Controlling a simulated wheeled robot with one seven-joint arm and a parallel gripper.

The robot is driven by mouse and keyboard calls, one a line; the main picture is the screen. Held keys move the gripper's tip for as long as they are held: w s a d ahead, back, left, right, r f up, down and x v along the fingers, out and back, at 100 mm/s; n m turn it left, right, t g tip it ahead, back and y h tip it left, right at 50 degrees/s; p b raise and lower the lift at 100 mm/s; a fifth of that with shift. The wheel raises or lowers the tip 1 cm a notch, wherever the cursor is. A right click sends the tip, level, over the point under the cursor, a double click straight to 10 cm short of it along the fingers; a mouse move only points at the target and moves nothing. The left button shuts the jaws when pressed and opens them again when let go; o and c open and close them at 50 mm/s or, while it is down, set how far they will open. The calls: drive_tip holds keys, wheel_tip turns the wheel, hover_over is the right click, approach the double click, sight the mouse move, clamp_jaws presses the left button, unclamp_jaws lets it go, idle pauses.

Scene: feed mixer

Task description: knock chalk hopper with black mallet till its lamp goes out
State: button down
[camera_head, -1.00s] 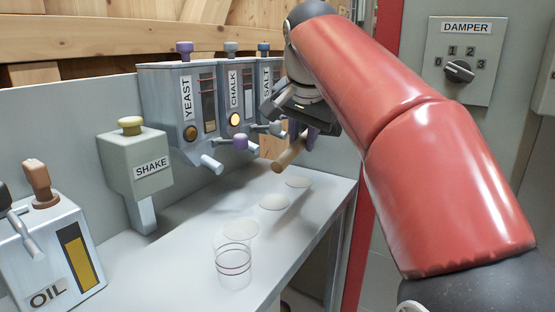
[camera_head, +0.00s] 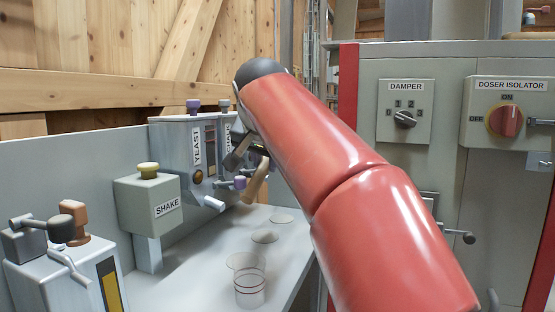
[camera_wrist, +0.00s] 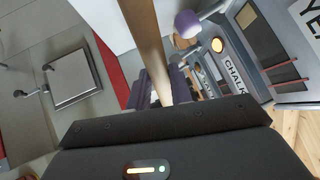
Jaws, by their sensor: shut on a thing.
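The chalk hopper (camera_wrist: 235,75) is at the right of the wrist view, with its label readable. Its round lamp (camera_wrist: 217,44) glows yellow-orange. In the head view the chalk hopper (camera_head: 228,135) is mostly covered by my arm, and its lamp cannot be made out there. My gripper (camera_wrist: 160,88) is shut on a light wooden handle (camera_wrist: 146,40), taken as the mallet's; the handle also shows in the head view (camera_head: 256,182). No black mallet head can be made out on it. My gripper is in front of the hoppers, and I see no contact.
The yeast hopper (camera_head: 203,150) stands left of chalk. A shake box (camera_head: 148,205), an oil unit (camera_head: 70,275) and a clear beaker (camera_head: 250,290) are on the left and front of the bench. A damper panel (camera_head: 404,110) and doser isolator (camera_head: 510,110) are right.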

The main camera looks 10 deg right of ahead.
drive_tip(key=shift+w+a+r+p, duration=0.1)
drive_tip(key=shift+w+a+p, duration=0.35)
drive_tip(key=shift+w+a, duration=0.4)
drive_tip(key=shift+w+a+f+p, duration=0.1)
drive_tip(key=shift+w+a+p, duration=0.35)
drive_tip(key=shift+a, duration=0.6)
drive_tip(key=shift+w+a+r+p, duration=0.1)
drive_tip(key=shift+w+a+p, duration=0.3)
drive_tip(key=shift+w+a, duration=0.45)
drive_tip(key=shift+s, duration=0.1)
drive_tip(key=shift+s+d+b, duration=0.6)
drive_tip(key=shift+s+d, duration=0.4)
drive_tip(key=shift+d, duration=0.3)
drive_tip(key=w+a+p, duration=0.1)
drive_tip(key=w+a, duration=0.2)
drive_tip(key=s+d+b, duration=0.1)
drive_tip(key=s+d, duration=0.2)
